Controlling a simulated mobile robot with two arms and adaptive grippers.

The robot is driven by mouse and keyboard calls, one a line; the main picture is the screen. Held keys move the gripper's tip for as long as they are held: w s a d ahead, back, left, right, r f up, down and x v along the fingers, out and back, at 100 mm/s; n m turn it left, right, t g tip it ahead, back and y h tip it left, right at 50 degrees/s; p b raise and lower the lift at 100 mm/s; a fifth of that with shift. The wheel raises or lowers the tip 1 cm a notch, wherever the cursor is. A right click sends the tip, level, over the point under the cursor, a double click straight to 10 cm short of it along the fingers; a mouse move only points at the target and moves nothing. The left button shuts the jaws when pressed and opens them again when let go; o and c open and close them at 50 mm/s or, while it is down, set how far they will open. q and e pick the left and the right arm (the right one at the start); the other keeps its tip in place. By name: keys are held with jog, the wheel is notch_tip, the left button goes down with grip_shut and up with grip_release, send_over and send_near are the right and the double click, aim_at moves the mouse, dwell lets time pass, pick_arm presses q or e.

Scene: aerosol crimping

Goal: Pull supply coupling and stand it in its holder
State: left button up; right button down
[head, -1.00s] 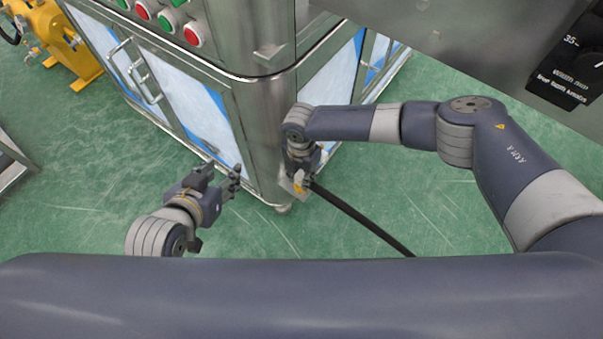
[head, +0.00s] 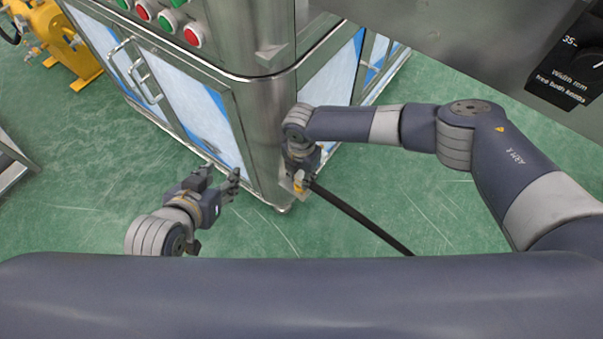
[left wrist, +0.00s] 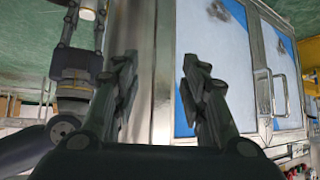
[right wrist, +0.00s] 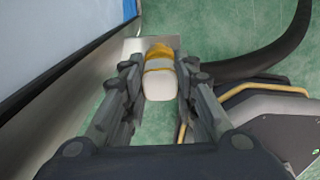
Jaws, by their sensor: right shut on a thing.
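The supply coupling (right wrist: 160,80), a pale block with a yellow band, sits between the fingers of my right gripper (right wrist: 155,92) in the right wrist view. That gripper is shut on it. In the head view my right gripper (head: 301,172) is low beside the cabinet's corner, and a yellow bit of the coupling (head: 299,184) shows there. A metal plate (right wrist: 138,46) lies right behind the coupling; whether they touch is unclear. I cannot make out the holder. My left gripper (head: 222,182) is open and empty in front of the cabinet doors; its spread fingers also show in the left wrist view (left wrist: 158,78).
A black hose (head: 362,220) runs from near my right gripper down to the right. The steel cabinet (head: 268,130) stands close to both grippers, with door handles (head: 135,75) at the left. Green floor (head: 440,215) is open to the right. A yellow machine (head: 55,45) stands far left.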

pick_arm(q)
jog(key=shift+w, duration=0.1)
jog(key=shift+w+d+r, duration=0.1)
jog(key=shift+w+r, duration=0.1)
jog(key=shift+r, duration=0.05)
pick_arm(e)
jog(key=shift+f, duration=0.15)
pick_arm(q)
jog(key=shift+w+d+r+t, duration=0.2)
jog(key=shift+w+r+t, duration=0.2)
jog(key=shift+t, duration=0.1)
pick_arm(e)
jog(key=shift+f, duration=0.15)
pick_arm(q)
jog(key=shift+w+r, duration=0.1)
jog(key=shift+w, duration=0.05)
jog(key=shift+w+d+r+t+h, duration=0.15)
jog(key=shift+t+h, duration=0.15)
pick_arm(e)
jog(key=shift+f, duration=0.1)
pick_arm(q)
jog(key=shift+s+a+f, duration=0.2)
jog(key=shift+s+f, duration=0.1)
jog(key=shift+s, duration=0.05)
dwell(0.9)
jog(key=shift+s+a+f+g, duration=0.1)
jog(key=shift+s+f+g, duration=0.3)
jog(key=shift+g, duration=0.2)
